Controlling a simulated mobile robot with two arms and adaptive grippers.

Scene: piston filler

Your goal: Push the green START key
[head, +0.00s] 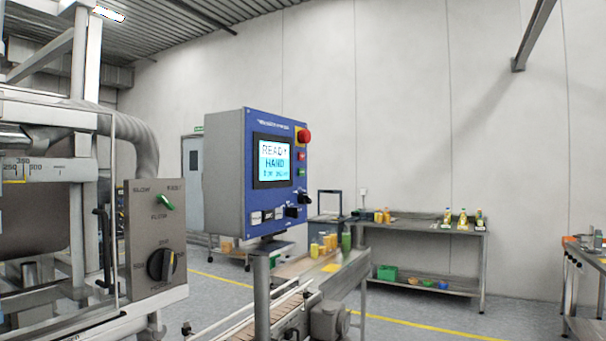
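The blue-fronted control box (258,180) stands on a post in the middle of the head view, turned partly to the right. Its lit screen (272,161) reads READY and HAND, with a smaller third line that I cannot read surely. On its right edge are a red mushroom button (304,136), a small red key (301,156) and, below that, a small green key (301,172). The lettering on the green key is too small to read. Nothing touches the keys. Neither of my grippers shows in the head view.
At the left stands the filler with a grey panel (146,240), carrying a green switch (165,202) and a black knob (161,265). A conveyor (285,313) runs beneath the control box. A metal table (430,228) with bottles stands behind. Open floor (400,318) lies at the right.

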